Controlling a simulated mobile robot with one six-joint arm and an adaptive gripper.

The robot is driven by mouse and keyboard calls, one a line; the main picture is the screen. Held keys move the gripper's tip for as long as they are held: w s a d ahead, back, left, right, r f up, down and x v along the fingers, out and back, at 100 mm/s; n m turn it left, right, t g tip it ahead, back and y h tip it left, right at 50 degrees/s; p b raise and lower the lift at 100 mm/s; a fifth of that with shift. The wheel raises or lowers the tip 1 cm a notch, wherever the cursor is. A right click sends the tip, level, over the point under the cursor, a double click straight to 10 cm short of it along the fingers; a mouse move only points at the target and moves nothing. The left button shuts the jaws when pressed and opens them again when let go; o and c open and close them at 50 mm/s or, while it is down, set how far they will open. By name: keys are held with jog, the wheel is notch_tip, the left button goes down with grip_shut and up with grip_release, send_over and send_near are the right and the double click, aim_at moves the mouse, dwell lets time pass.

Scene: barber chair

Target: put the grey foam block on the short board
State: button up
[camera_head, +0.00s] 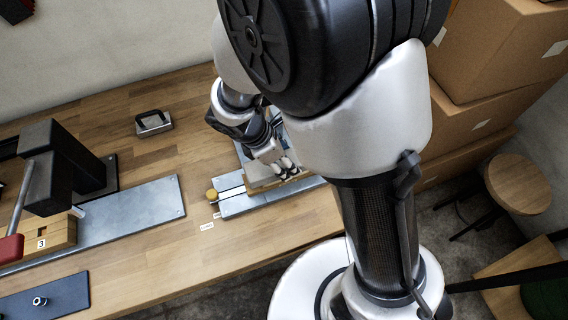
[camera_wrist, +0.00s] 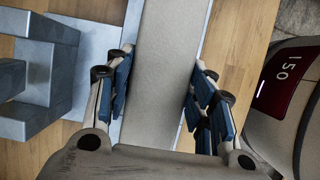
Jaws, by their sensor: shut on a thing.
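My gripper (camera_head: 284,168) is shut on a long beige-grey block, which I take for the grey foam block (camera_wrist: 162,60). In the wrist view the block runs between the blue finger pads of the gripper (camera_wrist: 160,100). The head view shows it as a pale block (camera_head: 262,171) at the fingertips, over a narrow blue-grey plate (camera_head: 238,207). I cannot tell whether the block touches what is below it. Which piece is the short board is not clear; my arm hides part of this area.
A yellow knob (camera_head: 212,195) stands at the plate's left end. A longer metal plate (camera_head: 135,211) with a black upright fixture (camera_head: 62,165) lies to the left. A black-handled block (camera_head: 153,122) sits farther back. Cardboard boxes (camera_head: 500,50) stand at right. Bare wood lies between the plates.

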notch_tip(320, 180, down, 2)
jog(key=shift+f+b, duration=0.1)
jog(key=shift+b, duration=0.25)
jog(key=o, duration=1)
jog(key=shift+o, duration=0.2)
